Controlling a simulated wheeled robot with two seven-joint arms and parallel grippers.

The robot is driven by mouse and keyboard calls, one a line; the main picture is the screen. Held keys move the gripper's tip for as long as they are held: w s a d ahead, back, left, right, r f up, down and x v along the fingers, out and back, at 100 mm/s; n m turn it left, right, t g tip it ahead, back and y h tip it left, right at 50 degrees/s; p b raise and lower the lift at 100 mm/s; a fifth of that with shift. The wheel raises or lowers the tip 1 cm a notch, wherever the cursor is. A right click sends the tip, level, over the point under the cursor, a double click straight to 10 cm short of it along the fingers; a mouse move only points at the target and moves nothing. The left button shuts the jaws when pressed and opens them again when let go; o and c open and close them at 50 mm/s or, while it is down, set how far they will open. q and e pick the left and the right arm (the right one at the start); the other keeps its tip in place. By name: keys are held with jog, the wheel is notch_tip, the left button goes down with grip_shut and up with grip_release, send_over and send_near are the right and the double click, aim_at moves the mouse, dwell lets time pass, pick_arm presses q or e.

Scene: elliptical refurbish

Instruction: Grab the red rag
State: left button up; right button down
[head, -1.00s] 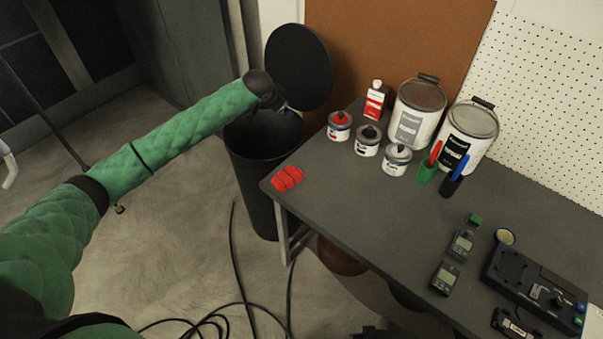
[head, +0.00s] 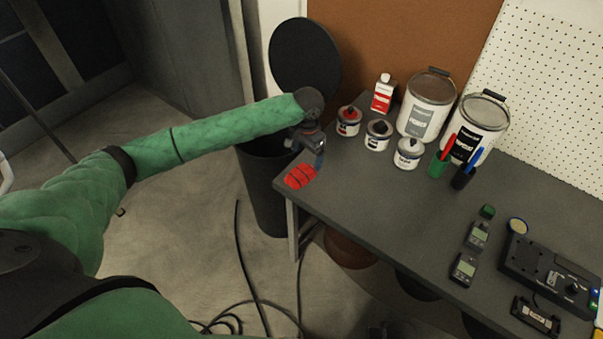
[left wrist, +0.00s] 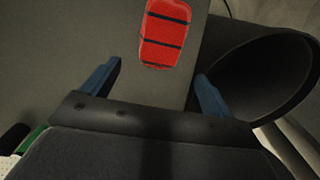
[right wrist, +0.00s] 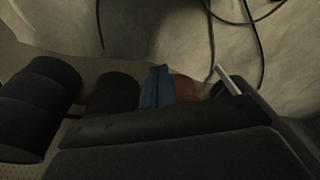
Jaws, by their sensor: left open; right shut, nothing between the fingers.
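The red rag (head: 299,177) lies folded on the near left corner of the grey table (head: 370,210). In the left wrist view the rag (left wrist: 165,32) shows as a red pad with dark stripes, ahead of the fingertips and between their lines. My left gripper (head: 314,155) is over the table corner just behind the rag, with its blue fingers (left wrist: 157,82) spread apart and nothing between them. My right gripper is outside the head view. In the right wrist view its blue fingers (right wrist: 157,85) are together and empty, with floor and dark round shapes beyond.
A black bin (head: 262,190) with a raised lid (head: 305,60) stands against the table's left end. Small cans (head: 378,135), a bottle (head: 384,93) and large paint cans (head: 428,104) stand behind the rag. Cables (head: 245,260) lie on the floor.

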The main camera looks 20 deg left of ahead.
aim_at(305, 169)
pick_arm(q)
jog(key=shift+f, duration=0.55)
jog(key=f, duration=0.1)
jog(key=f+p, duration=0.2)
jog(key=f, duration=0.1)
jog(key=shift+s+a+f, duration=0.1)
jog(key=shift+s, duration=0.2)
jog(key=shift+f, duration=0.4)
jog(key=c, duration=1.1)
pick_arm(e)
notch_tip(305, 169, down, 9)
jog(key=s+d, duration=0.1)
jog(key=s, duration=0.1)
jog(key=shift+s+d+f, duration=0.15)
jog(key=shift+s+d, duration=0.1)
pick_arm(q)
jog(key=shift+o, duration=0.2)
